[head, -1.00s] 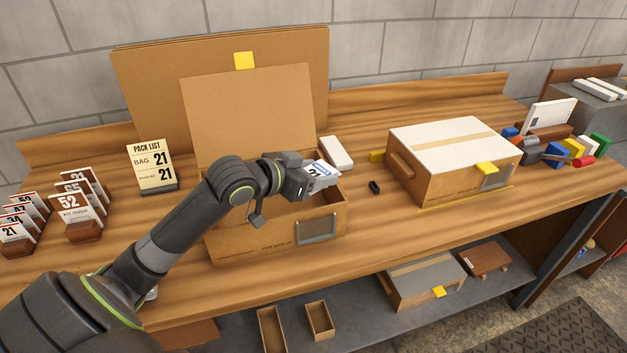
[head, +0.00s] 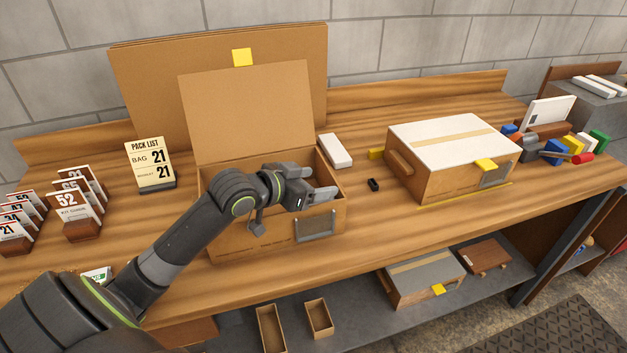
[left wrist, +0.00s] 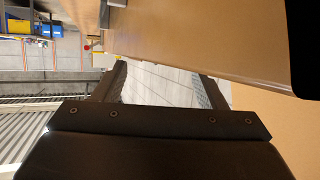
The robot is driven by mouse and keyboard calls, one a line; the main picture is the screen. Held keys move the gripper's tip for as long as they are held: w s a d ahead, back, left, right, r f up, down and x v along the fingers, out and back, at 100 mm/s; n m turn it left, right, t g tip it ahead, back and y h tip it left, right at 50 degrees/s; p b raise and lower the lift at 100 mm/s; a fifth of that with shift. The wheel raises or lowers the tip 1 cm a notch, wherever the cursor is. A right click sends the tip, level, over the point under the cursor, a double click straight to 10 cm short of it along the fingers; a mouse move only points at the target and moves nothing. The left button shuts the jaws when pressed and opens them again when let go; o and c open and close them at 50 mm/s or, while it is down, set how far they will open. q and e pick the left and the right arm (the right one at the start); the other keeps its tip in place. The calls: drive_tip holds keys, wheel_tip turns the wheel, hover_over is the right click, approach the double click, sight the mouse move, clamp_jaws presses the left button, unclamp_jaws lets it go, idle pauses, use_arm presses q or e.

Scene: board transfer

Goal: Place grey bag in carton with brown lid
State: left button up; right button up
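The carton with the brown lid (head: 245,115) stands open on the bench, its lid raised at the back. Its front wall (head: 275,237) faces me. My left gripper (head: 334,192) is at the carton's right side, over its opening, with its fingers apart and no bag visible between them. The fingers also show spread in the left wrist view (left wrist: 160,85). The grey bag is not visible now; the carton's inside is mostly hidden by my arm and the front wall. My right gripper is not in view.
A closed white-topped carton (head: 450,160) stands to the right. A small black object (head: 374,185) and a white block (head: 335,150) lie between the cartons. A pack list sign (head: 151,163) and card holders (head: 80,215) stand left. A packet (head: 97,274) shows partly behind my arm.

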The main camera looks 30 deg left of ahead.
use_arm(q)
drive_tip(key=shift+o, duration=0.6)
drive_tip(key=shift+r, duration=0.35)
drive_tip(key=shift+r+p, duration=0.3)
drive_tip(key=shift+r, duration=0.25)
drive_tip(key=shift+f+p+v, duration=0.2)
drive_tip(key=shift+p+v, duration=1.55)
drive_tip(key=shift+v, duration=4.15)
drive_tip(key=shift+s+f, duration=0.1)
drive_tip(key=shift+s, duration=0.1)
